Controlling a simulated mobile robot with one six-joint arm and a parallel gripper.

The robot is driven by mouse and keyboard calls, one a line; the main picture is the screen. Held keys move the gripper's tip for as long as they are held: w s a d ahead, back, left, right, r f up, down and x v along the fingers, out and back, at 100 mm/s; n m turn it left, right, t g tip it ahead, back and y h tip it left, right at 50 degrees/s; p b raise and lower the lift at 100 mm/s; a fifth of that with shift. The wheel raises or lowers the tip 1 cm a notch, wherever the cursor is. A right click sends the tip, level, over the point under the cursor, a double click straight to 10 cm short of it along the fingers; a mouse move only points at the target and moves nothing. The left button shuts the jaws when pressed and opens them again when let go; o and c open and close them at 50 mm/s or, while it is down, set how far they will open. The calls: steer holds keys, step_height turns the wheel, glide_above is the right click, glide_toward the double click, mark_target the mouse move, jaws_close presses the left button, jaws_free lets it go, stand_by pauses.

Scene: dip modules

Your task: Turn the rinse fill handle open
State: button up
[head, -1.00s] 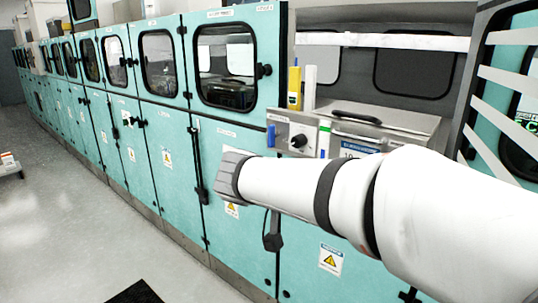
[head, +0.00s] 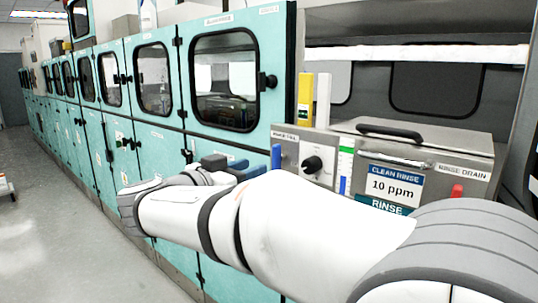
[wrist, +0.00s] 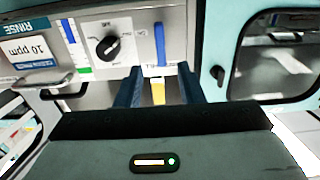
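The rinse fill handle (head: 276,157) is a blue lever standing upright on the left edge of the grey panel, by a small label. It also shows in the wrist view (wrist: 160,44), where the picture is upside down. My gripper (head: 226,165) is left of the handle in the head view. In the wrist view its two dark blue fingers (wrist: 159,84) are spread apart on either side of the handle's line, with nothing held between them. I cannot tell how far the fingertips are from the handle.
A black knob (head: 312,165) sits beside the handle on the panel. A yellow post (head: 305,98) rises above the panel. A lidded grey tank (head: 430,142) with a red handle (head: 457,190) is to the right.

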mark_target(273, 157)
steer(key=x, duration=0.8)
steer(key=shift+w+a+r, duration=0.1)
steer(key=shift+r, duration=0.05)
jaws_close()
steer(key=shift+a, duration=0.1)
